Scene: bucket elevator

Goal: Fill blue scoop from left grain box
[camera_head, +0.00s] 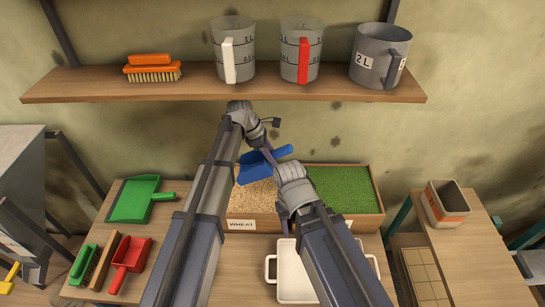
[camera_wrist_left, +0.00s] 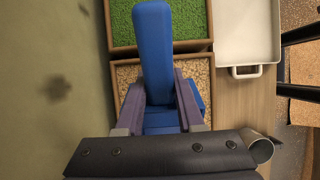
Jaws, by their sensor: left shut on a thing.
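The blue scoop (camera_head: 253,171) is over the wheat side of the grain box, its handle pointing right and its bowl to the left. My left gripper (camera_head: 266,155) is shut on the scoop, which also shows between its fingers in the left wrist view (camera_wrist_left: 155,50). The left grain box (camera_head: 266,224) is wooden, labelled WHEAT, and holds tan grain. Whether the scoop touches the grain or has grain in it I cannot tell. My right gripper (camera_head: 283,224) points down in front of the box; its fingers are mostly hidden by its own wrist.
A compartment of green grain (camera_head: 345,188) adjoins on the right. A white tray (camera_head: 290,284) stands in front. A green dustpan (camera_head: 136,199) and red scoop (camera_head: 130,257) lie left. A shelf (camera_head: 200,84) with jugs and an orange brush (camera_head: 153,69) hangs above.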

